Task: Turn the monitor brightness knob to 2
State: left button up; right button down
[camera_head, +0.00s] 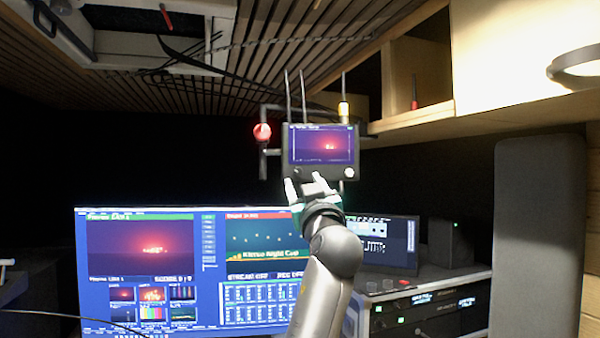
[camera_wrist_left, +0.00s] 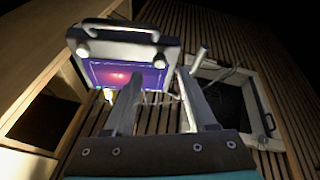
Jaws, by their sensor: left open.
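A small monitor (camera_head: 322,150) with a red and purple picture hangs below the overhead frame. A pale round knob (camera_head: 349,173) sits at its lower right corner. The lower left corner is partly hidden by my left gripper (camera_head: 305,184). That gripper is open and empty, just below and in front of the monitor's lower left edge. In the left wrist view the monitor (camera_wrist_left: 125,75) shows upside down, with the pale knob (camera_wrist_left: 83,50) at its left. My left gripper (camera_wrist_left: 158,82) has its fingers apart there, in front of the screen. Contact cannot be told, and no knob number is readable.
A red ball-like light (camera_head: 262,132) is left of the monitor. A wooden shelf (camera_head: 480,125) juts in at the right.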

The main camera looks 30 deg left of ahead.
aim_at(299, 173)
pick_arm(q)
jog(key=shift+p+x, duration=0.3)
jog(key=shift+x, duration=1.95)
grip_shut()
